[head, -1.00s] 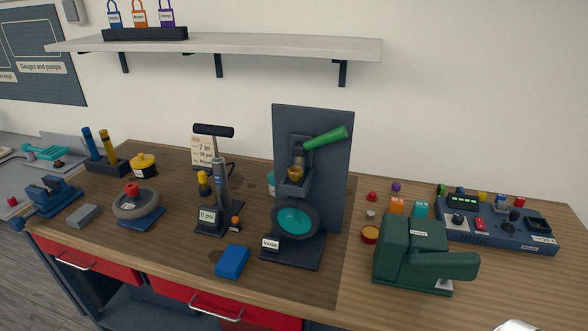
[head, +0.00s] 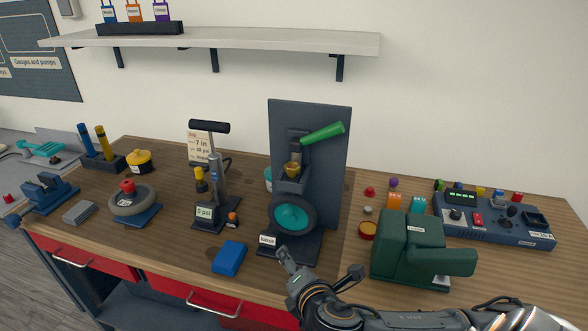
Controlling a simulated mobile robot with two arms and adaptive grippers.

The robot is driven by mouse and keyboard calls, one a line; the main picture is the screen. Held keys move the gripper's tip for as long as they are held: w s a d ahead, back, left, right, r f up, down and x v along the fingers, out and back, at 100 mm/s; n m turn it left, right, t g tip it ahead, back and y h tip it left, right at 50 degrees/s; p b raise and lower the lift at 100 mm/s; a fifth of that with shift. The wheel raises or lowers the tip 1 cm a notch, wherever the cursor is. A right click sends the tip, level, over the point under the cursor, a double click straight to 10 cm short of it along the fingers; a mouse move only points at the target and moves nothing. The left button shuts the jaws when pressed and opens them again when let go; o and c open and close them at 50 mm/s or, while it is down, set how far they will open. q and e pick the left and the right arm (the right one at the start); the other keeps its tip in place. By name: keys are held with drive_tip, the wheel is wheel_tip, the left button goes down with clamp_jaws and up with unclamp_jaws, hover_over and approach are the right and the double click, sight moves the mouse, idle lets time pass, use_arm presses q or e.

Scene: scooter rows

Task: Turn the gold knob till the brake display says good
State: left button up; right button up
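The brake stand has a dark upright panel (head: 333,185) and a green lever (head: 322,132) pointing up to the right. The small gold knob (head: 292,169) sits below the lever, above a dark wheel with a teal hub (head: 292,217). The brake display (head: 268,240) at the foot of the stand appears to read "loose". My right gripper (head: 320,268) is in front of the stand, low and below the knob. Its fingers are spread apart with nothing between them. It is well apart from the knob. My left gripper is out of view.
A green machine (head: 410,248) stands right of the brake stand, close to my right arm. A blue block (head: 229,258) lies to the left, and a pump with a "0 psi" gauge (head: 204,212) stands behind it. A blue control box (head: 495,220) is at the far right.

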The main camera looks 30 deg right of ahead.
sight(290, 169)
drive_tip(key=w+d+r+n+t+h, duration=0.1)
drive_tip(key=w+d+r+n+t, duration=0.15)
drive_tip(key=r+n, duration=0.35)
drive_tip(key=w+d+r+n+t+h, duration=0.1)
drive_tip(key=d+r+n+t, duration=0.2)
drive_tip(key=d+r+n, duration=0.15)
drive_tip(key=shift+n+g, duration=0.25)
drive_tip(key=shift+n, duration=0.1)
drive_tip(key=p+x, duration=0.1)
drive_tip(key=x, duration=0.3)
drive_tip(key=p+x, duration=0.1)
drive_tip(key=x, duration=0.4)
drive_tip(key=p+x, duration=0.2)
drive_tip(key=x, duration=0.2)
drive_tip(key=shift+w+a+r, duration=0.1)
drive_tip(key=shift+w+a, duration=0.15)
drive_tip(key=shift+w, duration=0.05)
drive_tip(key=c, duration=1.2)
drive_tip(key=shift+o, duration=0.2)
drive_tip(key=shift+a+r+m+g+h+p, duration=0.15)
drive_tip(key=shift+m+g+h+p, duration=0.45)
drive_tip(key=shift+h, duration=0.3)
drive_tip(key=shift+a+f+m+g+h+p, duration=0.15)
drive_tip(key=shift+m+g+h+p, duration=0.35)
drive_tip(key=shift+m+h, duration=0.35)
drive_tip(key=shift+w+a+m+g+h+p, duration=0.15)
drive_tip(key=shift+m+g+h+p, duration=0.55)
drive_tip(key=shift+m+g+h, duration=1.15)
drive_tip(key=shift+h, duration=0.3)
